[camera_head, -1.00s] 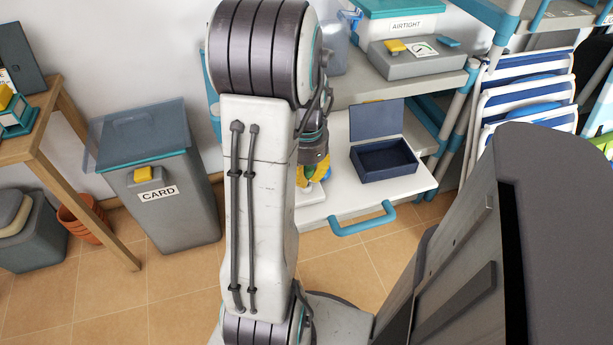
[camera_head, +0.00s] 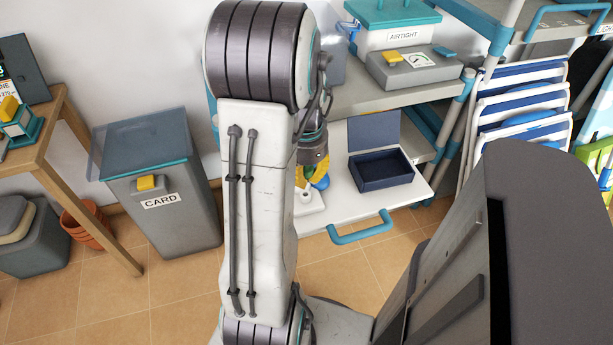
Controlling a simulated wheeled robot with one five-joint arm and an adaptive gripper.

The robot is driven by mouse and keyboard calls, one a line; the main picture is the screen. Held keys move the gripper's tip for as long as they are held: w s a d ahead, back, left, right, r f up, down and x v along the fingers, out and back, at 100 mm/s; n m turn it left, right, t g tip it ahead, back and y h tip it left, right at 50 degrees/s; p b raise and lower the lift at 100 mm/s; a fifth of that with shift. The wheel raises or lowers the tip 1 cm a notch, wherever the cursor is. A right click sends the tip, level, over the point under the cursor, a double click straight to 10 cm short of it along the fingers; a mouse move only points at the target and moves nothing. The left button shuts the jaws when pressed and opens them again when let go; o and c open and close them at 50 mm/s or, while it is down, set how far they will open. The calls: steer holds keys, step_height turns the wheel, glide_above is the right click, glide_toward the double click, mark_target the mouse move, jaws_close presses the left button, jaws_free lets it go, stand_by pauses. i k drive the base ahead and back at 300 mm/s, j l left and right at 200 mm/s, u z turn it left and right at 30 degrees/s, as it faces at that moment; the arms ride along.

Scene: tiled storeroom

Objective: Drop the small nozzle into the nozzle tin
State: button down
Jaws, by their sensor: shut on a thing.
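My gripper (camera_head: 318,178) shows only in part behind my own upright arm link, over the left side of the white pull-out shelf. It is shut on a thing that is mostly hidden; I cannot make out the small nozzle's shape. Yellow and blue parts show at the gripper's end, above a small white base (camera_head: 309,203) on the shelf. An open dark blue box with its lid raised, likely the nozzle tin (camera_head: 388,185), stands on the shelf to the right of my gripper, apart from it. Its visible inside looks empty.
The white shelf (camera_head: 345,212) has a blue handle (camera_head: 360,229) at its front. Above it, a grey shelf holds a grey case (camera_head: 415,68) and an AIRTIGHT container (camera_head: 399,40). A CARD bin (camera_head: 178,215) stands left; folded chairs (camera_head: 520,105) stand right.

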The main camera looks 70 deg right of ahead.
mark_target(377, 175)
steer(key=z, duration=3.1)
